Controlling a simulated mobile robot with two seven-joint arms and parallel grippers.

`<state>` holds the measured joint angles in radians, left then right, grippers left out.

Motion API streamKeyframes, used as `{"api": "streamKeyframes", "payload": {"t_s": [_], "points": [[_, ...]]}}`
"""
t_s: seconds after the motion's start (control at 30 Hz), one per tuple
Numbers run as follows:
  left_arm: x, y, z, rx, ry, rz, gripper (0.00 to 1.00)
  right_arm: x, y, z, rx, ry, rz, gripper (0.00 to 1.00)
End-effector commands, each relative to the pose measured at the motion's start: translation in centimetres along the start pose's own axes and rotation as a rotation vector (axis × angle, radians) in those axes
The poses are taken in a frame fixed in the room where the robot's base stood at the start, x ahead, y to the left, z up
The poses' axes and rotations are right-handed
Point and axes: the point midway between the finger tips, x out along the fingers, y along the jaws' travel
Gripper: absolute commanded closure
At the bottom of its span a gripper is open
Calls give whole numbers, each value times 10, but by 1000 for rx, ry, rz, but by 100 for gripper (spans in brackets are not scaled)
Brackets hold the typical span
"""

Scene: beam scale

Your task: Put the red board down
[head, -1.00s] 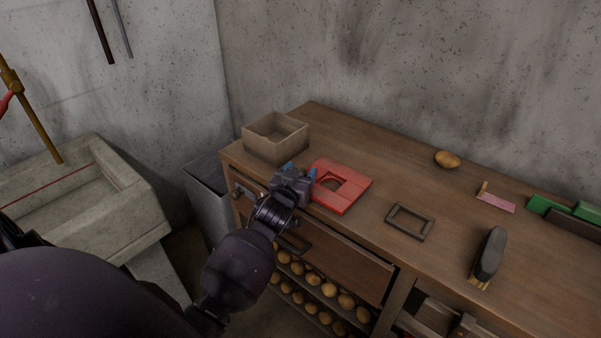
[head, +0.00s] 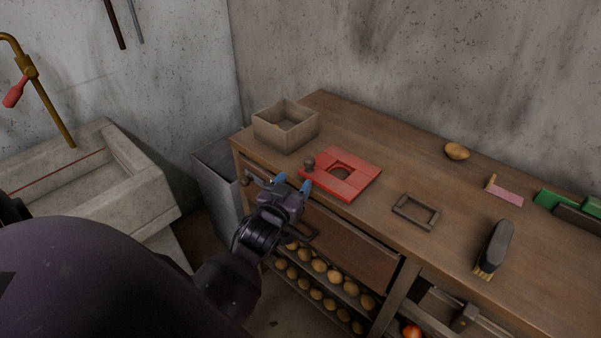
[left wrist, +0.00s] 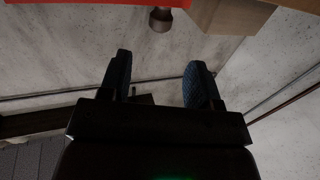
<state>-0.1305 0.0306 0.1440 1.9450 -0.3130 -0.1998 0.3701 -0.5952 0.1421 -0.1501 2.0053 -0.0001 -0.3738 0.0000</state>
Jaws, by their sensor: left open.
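The red board (head: 352,185) lies flat on the wooden workbench, near its front edge, with a hole in its middle and a dark round knob (head: 309,164) at its left end. Its red edge (left wrist: 90,3) also shows at the top of the left wrist view, with the knob (left wrist: 160,20) beside it. My left gripper (head: 280,184) is open and empty, just in front of and to the left of the board, apart from it. Its two blue-padded fingers (left wrist: 158,82) show with nothing between them. My right gripper is not in view.
A box (head: 286,127) stands behind the board at the bench's left end. A dark frame (head: 416,211) and a brush (head: 494,248) lie to the right. A potato (head: 457,151) lies at the back. A stone sink (head: 140,190) is at the left.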

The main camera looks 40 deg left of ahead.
Motion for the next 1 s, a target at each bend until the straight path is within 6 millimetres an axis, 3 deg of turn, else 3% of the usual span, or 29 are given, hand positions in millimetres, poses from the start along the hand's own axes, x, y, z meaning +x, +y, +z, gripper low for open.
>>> {"api": "streamKeyframes", "payload": {"t_s": [0.27,0.43,0.6,0.7,0.83,1.0], "points": [[-23,0,7,5,-19,4,43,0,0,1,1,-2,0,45],[-67,6,58,59,-171,55,43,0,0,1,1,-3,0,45],[-141,18,122,123,-389,145,43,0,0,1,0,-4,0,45],[-180,24,148,147,-491,193,43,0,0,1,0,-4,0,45],[-211,29,165,161,-568,234,43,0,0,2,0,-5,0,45],[-220,31,170,166,-590,246,43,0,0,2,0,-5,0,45]]}}
